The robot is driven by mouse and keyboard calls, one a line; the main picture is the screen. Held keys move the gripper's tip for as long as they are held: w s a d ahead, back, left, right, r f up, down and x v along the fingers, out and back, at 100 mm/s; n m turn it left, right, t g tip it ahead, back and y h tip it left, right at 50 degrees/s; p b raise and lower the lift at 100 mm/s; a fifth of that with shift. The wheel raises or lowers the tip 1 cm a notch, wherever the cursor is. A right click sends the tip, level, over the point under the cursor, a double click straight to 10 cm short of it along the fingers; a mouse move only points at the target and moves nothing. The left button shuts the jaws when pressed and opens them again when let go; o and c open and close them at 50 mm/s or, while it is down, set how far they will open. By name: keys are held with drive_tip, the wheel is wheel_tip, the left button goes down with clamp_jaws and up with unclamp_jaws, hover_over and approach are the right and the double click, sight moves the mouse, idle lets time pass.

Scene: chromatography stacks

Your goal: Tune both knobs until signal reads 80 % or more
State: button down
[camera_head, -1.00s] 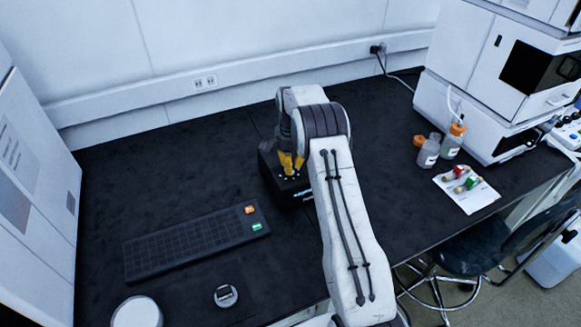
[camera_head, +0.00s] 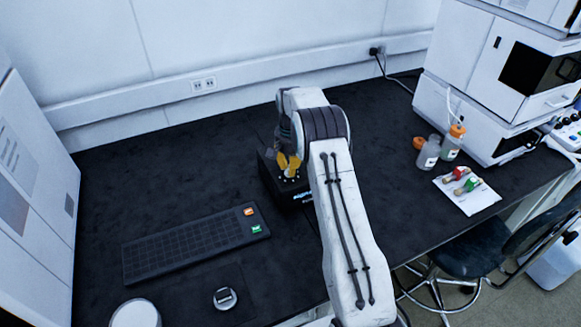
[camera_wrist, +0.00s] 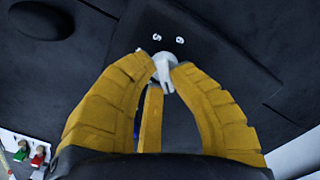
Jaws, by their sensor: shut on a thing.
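A black box (camera_head: 282,200) stands on the dark bench, partly hidden behind my arm. Blue lettering shows on its front face; I cannot read a signal value. My gripper (camera_head: 289,166) is over the top of the box with its yellow fingers pointing down. In the wrist view, my gripper (camera_wrist: 164,72) is shut on a light grey knob (camera_wrist: 165,70) on the box's top (camera_wrist: 205,50). White marks like digits show on the box beside the knob. A second knob cannot be made out clearly.
A black keyboard-like panel (camera_head: 190,245) with an orange and a green key lies left of the box. A small round device (camera_head: 224,298) sits in front. Bottles (camera_head: 428,153) and a white card (camera_head: 482,200) with coloured items are at right. White instruments flank the bench.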

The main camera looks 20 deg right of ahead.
drive_tip(key=c, duration=1.1)
unclamp_jaws()
drive_tip(key=shift+r, duration=0.1)
wheel_tip(320, 180, up, 12)
drive_tip(key=shift+f, duration=0.1)
